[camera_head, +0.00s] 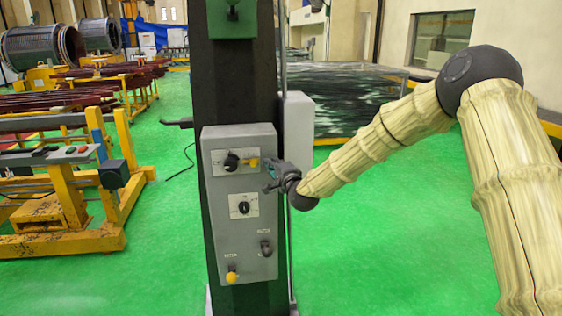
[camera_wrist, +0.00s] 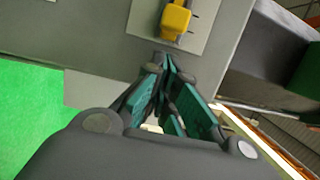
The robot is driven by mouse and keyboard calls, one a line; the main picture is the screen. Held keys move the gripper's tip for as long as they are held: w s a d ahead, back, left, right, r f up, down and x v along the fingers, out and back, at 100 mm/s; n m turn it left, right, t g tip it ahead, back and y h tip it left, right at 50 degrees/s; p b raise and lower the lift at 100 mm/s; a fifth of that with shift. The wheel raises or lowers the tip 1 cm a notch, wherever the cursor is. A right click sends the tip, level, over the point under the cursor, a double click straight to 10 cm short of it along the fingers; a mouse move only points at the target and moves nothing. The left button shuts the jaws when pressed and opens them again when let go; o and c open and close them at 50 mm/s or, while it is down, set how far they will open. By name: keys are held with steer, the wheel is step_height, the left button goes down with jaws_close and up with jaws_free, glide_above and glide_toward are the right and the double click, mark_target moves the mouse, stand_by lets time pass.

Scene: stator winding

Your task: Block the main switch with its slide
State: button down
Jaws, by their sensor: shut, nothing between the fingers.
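The grey switch box (camera_head: 228,192) is fixed to a dark column. The main switch, a black rotary knob (camera_head: 231,162), sits on a pale plate near the top of the box. A yellow slide (camera_head: 252,162) is on the same plate, just right of the knob. In the wrist view the yellow slide (camera_wrist: 175,22) is at the top of the picture, on its pale plate. My gripper (camera_head: 270,175) is shut and empty, at the right edge of the box, slightly below and right of the slide. In the wrist view its fingertips (camera_wrist: 164,62) are together just below the slide.
A second rotary switch (camera_head: 243,207) sits lower on the box. Below it are a dark knob (camera_head: 265,248) and a yellow knob (camera_head: 232,277). A pale box (camera_head: 298,118) stands behind on the right. A yellow work stand (camera_head: 75,205) is at left. Green floor is clear between.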

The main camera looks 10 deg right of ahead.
mark_target(258, 161)
steer(key=shift+a+p, duration=0.3)
steer(key=shift+a, duration=0.5)
steer(key=shift+a+f+b, duration=0.15)
steer(key=shift+a+b, duration=0.5)
steer(key=shift+b, duration=0.15)
steer(key=shift+s+a+b, duration=0.1)
steer(key=shift+a+b, duration=0.25)
steer(key=shift+a, duration=0.1)
steer(key=shift+d, duration=0.1)
